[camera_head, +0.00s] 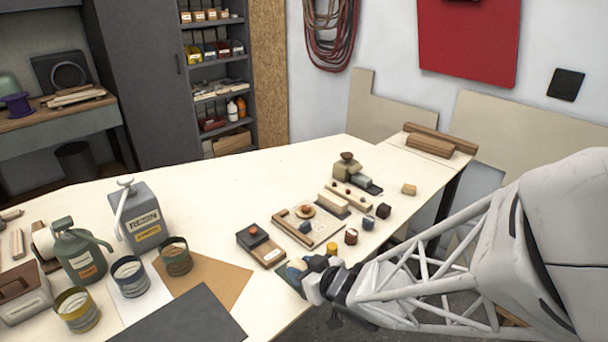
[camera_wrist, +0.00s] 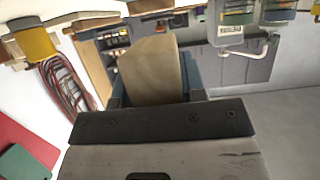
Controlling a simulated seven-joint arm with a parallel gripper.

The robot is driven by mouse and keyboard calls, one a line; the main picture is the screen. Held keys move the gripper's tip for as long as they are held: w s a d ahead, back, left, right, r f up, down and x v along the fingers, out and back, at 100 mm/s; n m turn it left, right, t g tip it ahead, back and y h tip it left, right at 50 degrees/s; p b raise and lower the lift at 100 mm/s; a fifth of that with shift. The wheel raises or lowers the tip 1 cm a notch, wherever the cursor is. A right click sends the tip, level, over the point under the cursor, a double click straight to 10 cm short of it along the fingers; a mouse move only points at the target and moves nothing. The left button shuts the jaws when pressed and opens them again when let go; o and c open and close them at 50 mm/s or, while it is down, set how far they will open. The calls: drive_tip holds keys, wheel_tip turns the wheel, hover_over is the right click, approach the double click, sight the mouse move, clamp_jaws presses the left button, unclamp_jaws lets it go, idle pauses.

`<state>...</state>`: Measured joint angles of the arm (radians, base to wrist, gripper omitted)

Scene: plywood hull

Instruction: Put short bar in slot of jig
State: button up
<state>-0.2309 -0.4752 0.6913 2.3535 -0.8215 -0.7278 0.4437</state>
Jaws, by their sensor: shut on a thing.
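My gripper (camera_head: 308,272) is at the near edge of the table, low in the head view. It is shut on a pale wooden piece (camera_wrist: 153,70), which looks like the short bar.
A yellow cylinder (camera_head: 332,249) stands close beside the gripper. Several small blocks, a rail with red knobs (camera_head: 352,195) and a clamp-like tool (camera_head: 350,168) are beyond. Cans and jugs crowd the left.

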sight(297, 265)
drive_tip(key=shift+w+a+f, duration=0.1)
drive_tip(key=shift+w+a, duration=0.1)
drive_tip(key=shift+w, duration=0.25)
drive_tip(key=shift+w+a, duration=0.15)
drive_tip(key=shift+w, duration=0.3)
drive_tip(key=shift+w+a, duration=0.2)
drive_tip(key=shift+w, duration=0.25)
drive_tip(key=shift+w+a+f, duration=0.1)
drive_tip(key=shift+w+f, duration=0.1)
drive_tip(key=shift+f, duration=0.4)
drive_tip(key=shift+w+a+f, duration=0.1)
drive_tip(key=shift+w+f, duration=0.1)
drive_tip(key=shift+f, duration=0.85)
drive_tip(key=shift+f, duration=0.2)
drive_tip(key=o, duration=0.9)
